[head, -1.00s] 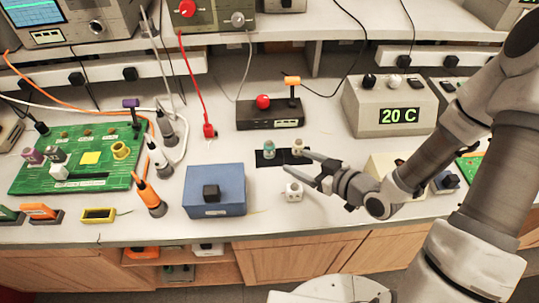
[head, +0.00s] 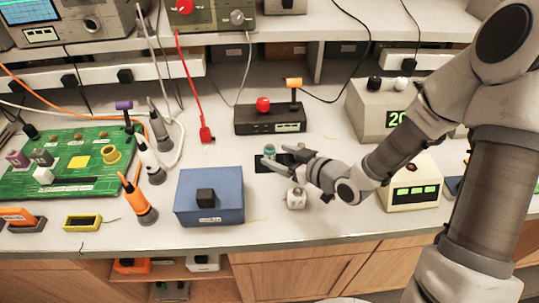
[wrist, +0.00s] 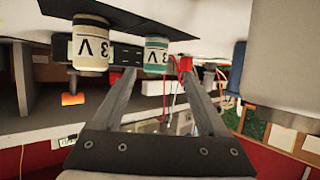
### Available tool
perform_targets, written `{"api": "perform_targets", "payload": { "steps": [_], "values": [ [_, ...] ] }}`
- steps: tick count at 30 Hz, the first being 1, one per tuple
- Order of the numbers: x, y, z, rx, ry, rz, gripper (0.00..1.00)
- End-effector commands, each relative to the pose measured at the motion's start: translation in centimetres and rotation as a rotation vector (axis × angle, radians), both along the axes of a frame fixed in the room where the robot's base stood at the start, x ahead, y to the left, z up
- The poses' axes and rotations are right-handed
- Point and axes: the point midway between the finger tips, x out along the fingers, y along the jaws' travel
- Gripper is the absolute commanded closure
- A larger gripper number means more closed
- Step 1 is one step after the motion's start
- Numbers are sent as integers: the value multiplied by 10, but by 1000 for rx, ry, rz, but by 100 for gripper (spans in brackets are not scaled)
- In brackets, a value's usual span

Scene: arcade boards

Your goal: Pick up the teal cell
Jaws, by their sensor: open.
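The teal cell (head: 269,151) stands upright on a small black mat (head: 259,166) near the middle of the bench. In the wrist view, which is upside down, the teal cell (wrist: 157,54) has a pale band marked "3 V" and shows between the fingertips. My gripper (head: 273,154) is open, with its fingers pointing left at the teal cell; I cannot tell whether they touch it. A cream cell (wrist: 91,46), also marked "3 V", stands on the mat outside the fingers. In the head view my gripper mostly hides it.
A white cube with holes (head: 296,200) sits just in front of my gripper. A blue box (head: 210,205) with a black knob is to the left. A black box (head: 268,120) with a red knob and an orange-topped lever stands behind. A cream display box (head: 413,195) is at right.

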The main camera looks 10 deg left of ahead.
Motion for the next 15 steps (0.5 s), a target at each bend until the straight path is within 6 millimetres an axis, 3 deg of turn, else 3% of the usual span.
{"api": "perform_targets", "payload": {
  "steps": [9,15],
  "values": [
    [29,28,-15,1,1,3,24],
    [35,34,-19,1,1,0,24]
  ]
}}
